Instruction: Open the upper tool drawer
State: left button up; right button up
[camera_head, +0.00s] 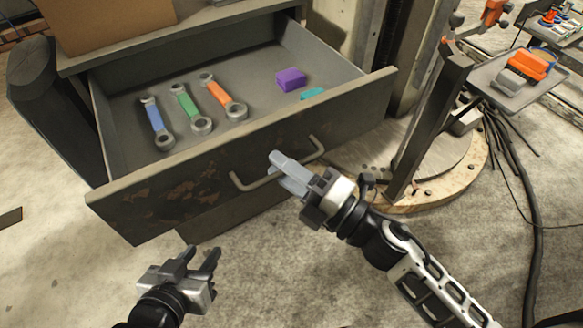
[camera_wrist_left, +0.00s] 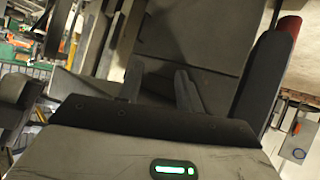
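The upper tool drawer (camera_head: 160,195) is pulled out, with its inside visible from above. A bar handle (camera_head: 254,183) runs across its worn front panel. My right gripper (camera_head: 280,163) is at the handle's middle, its fingers close together over the bar; it looks shut on the handle. My left gripper (camera_head: 202,259) is open and empty, below and in front of the drawer's left part. Its fingers also show apart in the left wrist view (camera_wrist_left: 158,88). In the drawer lie a blue wrench (camera_head: 155,120), a green wrench (camera_head: 187,103), an orange wrench (camera_head: 219,95), a purple block (camera_head: 291,79) and a teal piece (camera_head: 312,94).
A cardboard box (camera_head: 105,22) sits on the cabinet top. A dark post (camera_head: 430,125) stands on a round base right of the drawer. A grey tray (camera_head: 500,80) with an orange tool (camera_head: 527,65) is at the upper right. Cables lie on the floor at right. The floor at left is mostly clear.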

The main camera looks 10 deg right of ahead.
pick_arm(q)
jog(key=f+b, duration=0.1)
jog(key=b, duration=0.2)
jog(key=shift+d+f, duration=0.1)
pick_arm(e)
jog(key=v, duration=1.6)
jog(key=shift+w, duration=0.1)
jog(key=w+d+f+m+t+h+p, duration=0.1)
jog(key=w+d+m+h+p, duration=0.15)
jog(key=m+h, duration=0.45)
jog(key=w+d+f+m+t+h+p, duration=0.1)
jog(key=w+f+m+t+h, duration=0.15)
jog(key=m, duration=0.75)
pick_arm(q)
jog(key=shift+a+r+p, duration=0.25)
jog(key=shift+r+p, duration=0.55)
jog(key=shift+r, duration=0.15)
pick_arm(e)
jog(key=s+a+f+m+g+h, duration=0.2)
jog(key=a+f+m+g, duration=0.2)
jog(key=m, duration=0.5)
notch_tip(320, 180, down, 2)
jog(key=shift+s+a+f+g, duration=0.15)
jog(key=shift+s+a+g, duration=0.15)
jog(key=shift+g, duration=0.85)
pick_arm(q)
jog(key=shift+s, duration=0.1)
pick_arm(e)
jog(key=shift+w, duration=0.1)
